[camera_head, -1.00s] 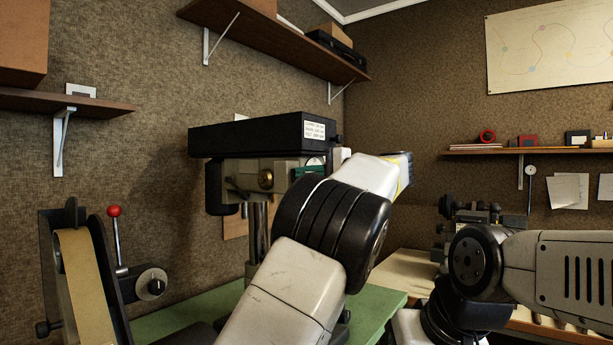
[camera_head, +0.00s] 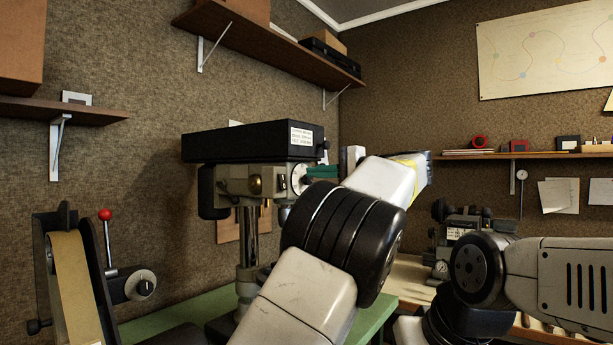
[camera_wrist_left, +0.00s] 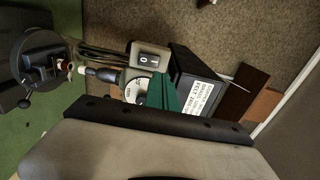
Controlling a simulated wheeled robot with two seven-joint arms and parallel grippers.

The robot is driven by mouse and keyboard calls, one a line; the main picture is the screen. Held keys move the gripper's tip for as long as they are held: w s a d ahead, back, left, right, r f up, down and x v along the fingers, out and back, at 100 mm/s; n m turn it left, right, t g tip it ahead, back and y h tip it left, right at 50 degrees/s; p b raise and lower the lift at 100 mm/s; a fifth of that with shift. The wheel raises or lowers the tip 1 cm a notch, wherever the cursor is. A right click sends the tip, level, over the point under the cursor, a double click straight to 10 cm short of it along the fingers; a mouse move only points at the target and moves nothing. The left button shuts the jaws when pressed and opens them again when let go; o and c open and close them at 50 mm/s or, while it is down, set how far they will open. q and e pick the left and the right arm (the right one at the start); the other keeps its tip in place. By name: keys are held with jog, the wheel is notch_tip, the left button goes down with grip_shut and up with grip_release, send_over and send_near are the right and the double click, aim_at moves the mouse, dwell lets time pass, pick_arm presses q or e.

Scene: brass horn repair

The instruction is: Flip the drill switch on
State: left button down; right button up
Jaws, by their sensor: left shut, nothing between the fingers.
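The drill press (camera_head: 245,142) has a black top cover with a white label and a beige head, and stands on the green bench. My left gripper (camera_head: 318,172) has teal fingers beside the right side of the drill head. The fingers (camera_wrist_left: 168,90) also show in the left wrist view, shut and empty, just below the switch and apart from it in the picture. My right arm is at the right; its gripper is out of view.
A belt sander (camera_head: 72,275) with a red-knobbed lever stands at the left. Wall shelves (camera_head: 275,45) hang above. A second bench (camera_head: 410,280) with dark equipment lies behind my arms. My left arm hides part of the drill press.

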pick_arm(q)
jog(key=v, duration=0.3)
jog(key=r+v, duration=0.1)
jog(key=v, duration=0.1)
jog(key=shift+s+d, duration=0.2)
jog(key=shift+d, duration=0.05)
jog(key=s+a+f+g+h, duration=0.15)
jog(key=a+f+h, duration=0.25)
jog(key=a+f, duration=0.6)
jog(key=a+f+g+h, duration=0.35)
jog(key=a+f, duration=0.25)
jog(key=a, duration=0.7)
jog(key=s+d+f+n+h, duration=0.1)
jog(key=s+f+n+h, duration=0.2)
jog(key=s+f, duration=0.4)
jog(key=s+f+n+h, duration=0.3)
jog(key=s+f+h, duration=0.3)
jog(key=s, duration=1.5)
jog(key=shift+s+d+f+n+t, duration=0.3)
jog(key=shift+s+d+f+t, duration=0.1)
jog(key=shift+f, duration=0.5)
